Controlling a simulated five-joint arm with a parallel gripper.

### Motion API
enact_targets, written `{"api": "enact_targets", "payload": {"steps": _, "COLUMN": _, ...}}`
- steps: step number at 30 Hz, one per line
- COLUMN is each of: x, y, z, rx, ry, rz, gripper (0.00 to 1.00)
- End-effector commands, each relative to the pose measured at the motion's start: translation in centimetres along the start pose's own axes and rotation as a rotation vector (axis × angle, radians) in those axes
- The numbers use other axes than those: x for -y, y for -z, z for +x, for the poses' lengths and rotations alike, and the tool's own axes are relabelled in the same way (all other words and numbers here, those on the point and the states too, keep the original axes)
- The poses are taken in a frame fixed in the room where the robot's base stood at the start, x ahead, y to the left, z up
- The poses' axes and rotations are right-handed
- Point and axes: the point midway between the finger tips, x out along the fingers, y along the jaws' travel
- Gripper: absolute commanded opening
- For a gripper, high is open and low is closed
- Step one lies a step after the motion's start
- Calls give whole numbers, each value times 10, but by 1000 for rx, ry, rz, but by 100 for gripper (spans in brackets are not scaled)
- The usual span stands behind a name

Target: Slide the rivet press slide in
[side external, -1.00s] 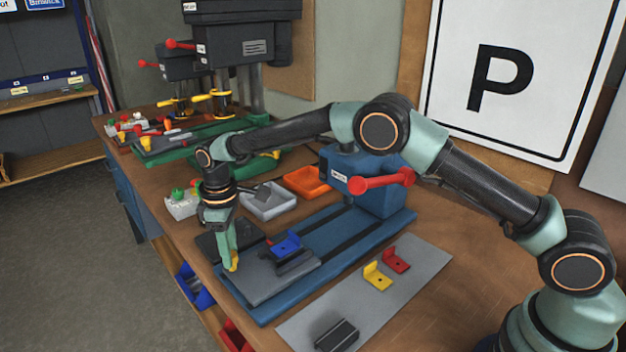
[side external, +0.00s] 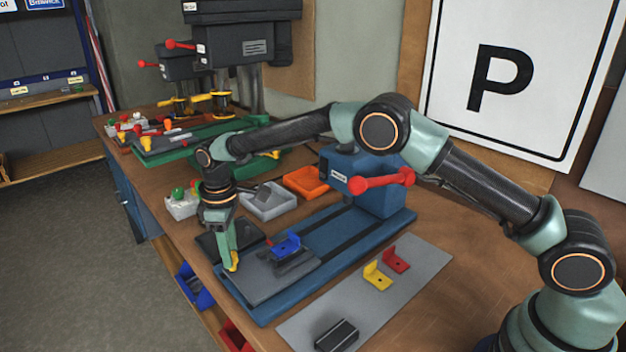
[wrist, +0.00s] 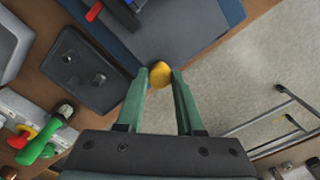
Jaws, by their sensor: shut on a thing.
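The rivet press (side external: 365,180) is blue with a red lever and stands on a long blue base (side external: 345,245) with dark rails. Its grey slide plate (side external: 285,279) sits at the near left end of the base, out from under the press head. A blue bracket (side external: 287,244) rests on a dark fixture on the slide. My gripper (side external: 232,262) is at the slide's left outer end, shut on the yellow knob. In the wrist view the knob (wrist: 162,75) lies between my fingertips (wrist: 160,78), with the slide plate (wrist: 185,30) beyond it.
A grey mat (side external: 365,295) with yellow (side external: 377,276) and red (side external: 396,260) brackets and a dark block lies to the right. Grey (side external: 268,203) and orange (side external: 306,181) bins and a dark plate (wrist: 90,70) are beside the press. The bench edge is close to my gripper.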

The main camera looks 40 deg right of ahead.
Motion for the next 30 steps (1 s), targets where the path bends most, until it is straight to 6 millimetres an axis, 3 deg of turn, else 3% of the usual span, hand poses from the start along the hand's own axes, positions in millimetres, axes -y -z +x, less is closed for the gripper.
{"api": "enact_targets", "payload": {"steps": 16, "x": -5, "y": -4, "z": -2, "rx": -1, "ry": -1, "rz": 1, "gripper": 0}}
{"api": "enact_targets", "payload": {"steps": 30, "x": -92, "y": -90, "z": -2, "rx": -3, "ry": -2, "rz": 6, "gripper": 0}}
